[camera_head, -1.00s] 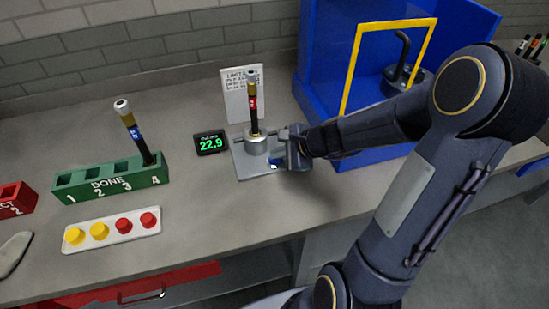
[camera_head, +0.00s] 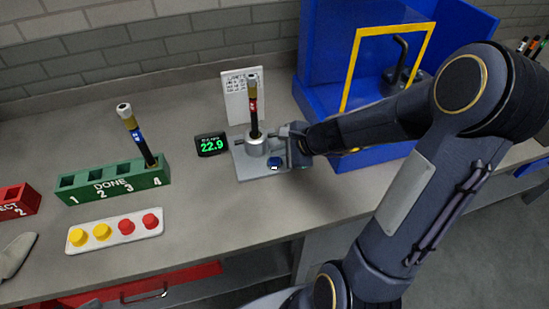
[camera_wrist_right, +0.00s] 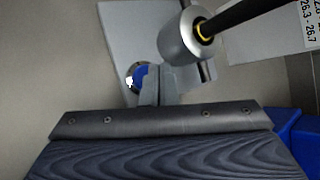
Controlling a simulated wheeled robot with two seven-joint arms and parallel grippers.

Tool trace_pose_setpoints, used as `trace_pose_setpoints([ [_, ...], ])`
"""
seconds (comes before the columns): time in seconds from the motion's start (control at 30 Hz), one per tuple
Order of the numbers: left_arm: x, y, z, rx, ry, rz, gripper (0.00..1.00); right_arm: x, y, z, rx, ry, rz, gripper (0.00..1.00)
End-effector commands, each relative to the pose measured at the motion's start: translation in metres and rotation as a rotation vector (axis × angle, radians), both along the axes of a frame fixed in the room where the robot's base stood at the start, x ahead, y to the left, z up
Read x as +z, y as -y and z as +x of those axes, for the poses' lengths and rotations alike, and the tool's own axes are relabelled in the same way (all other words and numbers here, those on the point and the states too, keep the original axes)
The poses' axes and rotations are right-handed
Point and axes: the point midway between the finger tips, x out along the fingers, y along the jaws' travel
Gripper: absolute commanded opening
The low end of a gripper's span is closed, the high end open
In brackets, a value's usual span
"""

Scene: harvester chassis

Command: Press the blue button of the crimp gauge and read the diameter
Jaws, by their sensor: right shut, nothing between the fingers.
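The crimp gauge (camera_head: 248,168) is a grey plate with a metal cylinder, and a black hose with a red band and gold end (camera_head: 253,105) stands upright in it. The blue button (camera_head: 275,162) is on the plate, right of the cylinder; in the right wrist view the blue button (camera_wrist_right: 141,76) is partly covered by the fingers. My right gripper (camera_head: 284,163) is shut and empty at the button; I cannot tell whether it touches.
A limits card (camera_head: 241,92) stands behind the gauge. A blue press with a yellow frame (camera_head: 352,75) is on the right. The green DONE rack (camera_head: 95,189) holds one hose in slot 4. A tray with yellow and red buttons (camera_head: 112,247) lies in front, and a red rack (camera_head: 18,205) is far left.

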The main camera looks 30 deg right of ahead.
Motion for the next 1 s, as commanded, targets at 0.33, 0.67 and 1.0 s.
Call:
trace_pose_setpoints([
  [0.33, 0.021, 0.0, 0.0, 0.0, 0.0, 0.0, 0.46, 0.023, 0.0, 0.0, 0.0, 0.001, -0.001, 0.0],
  [0.67, 0.047, 0.0, 0.0, 0.0, 0.0, 0.0, 0.46, 0.052, 0.0, 0.0, 0.001, 0.0, -0.001, 0.0],
  [1.0, 0.045, 0.0, 0.0, 0.0, 0.0, 0.0, 0.46, 0.05, 0.0, 0.0, 0.001, 0.0, -0.001, 0.0],
])
